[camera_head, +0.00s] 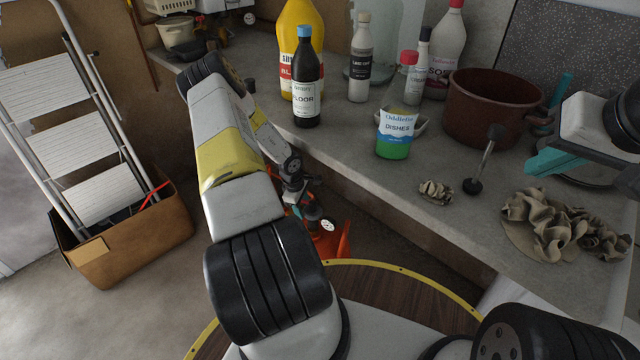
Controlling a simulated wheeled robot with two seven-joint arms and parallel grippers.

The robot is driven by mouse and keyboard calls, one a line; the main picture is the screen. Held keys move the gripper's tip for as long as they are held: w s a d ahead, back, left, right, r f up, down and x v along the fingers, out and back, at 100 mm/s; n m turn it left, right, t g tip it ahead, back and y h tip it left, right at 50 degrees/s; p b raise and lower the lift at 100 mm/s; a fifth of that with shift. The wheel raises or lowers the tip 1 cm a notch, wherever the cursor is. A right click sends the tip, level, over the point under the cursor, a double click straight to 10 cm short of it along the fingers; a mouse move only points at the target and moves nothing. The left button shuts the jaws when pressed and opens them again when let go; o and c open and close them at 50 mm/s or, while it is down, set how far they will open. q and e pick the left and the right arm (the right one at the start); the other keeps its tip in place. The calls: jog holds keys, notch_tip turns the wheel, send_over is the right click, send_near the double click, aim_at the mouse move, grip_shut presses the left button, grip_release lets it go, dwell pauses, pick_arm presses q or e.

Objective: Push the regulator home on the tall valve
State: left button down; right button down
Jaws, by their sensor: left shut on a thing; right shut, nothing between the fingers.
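My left gripper (297,198) is low beyond the counter's front edge, at the end of my yellow and white arm. It is shut on a small dark part, apparently the regulator (312,211), just above an orange gas cylinder (329,242). A round white dial (327,225) shows beside it. The tall valve cannot be made out; the gripper and the held part crowd that spot. I cannot tell whether the regulator touches or sits on the valve. My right gripper (538,164), with teal fingers, is shut and empty above the counter at the right.
The counter (350,135) holds a black floor bottle (306,85), a green dish-soap bottle (395,133), a brown pot (490,105), a plunger-like tool (483,165) and crumpled cloths (550,222). A stepladder (75,120) and cardboard box (135,235) stand at left. Floor between is clear.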

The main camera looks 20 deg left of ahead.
pick_arm(q)
jog(key=shift+f, duration=0.75)
dwell(0.9)
jog(key=c, duration=0.7)
grip_release()
jog(key=shift+s+a+r, duration=0.1)
jog(key=shift+s+r, duration=0.1)
jog(key=shift+r, duration=0.8)
jog(key=shift+s+a+r, duration=0.1)
jog(key=shift+s+r, duration=0.05)
jog(key=shift+r, duration=0.8)
jog(key=shift+s+r, duration=0.2)
jog(key=shift+r, duration=0.8)
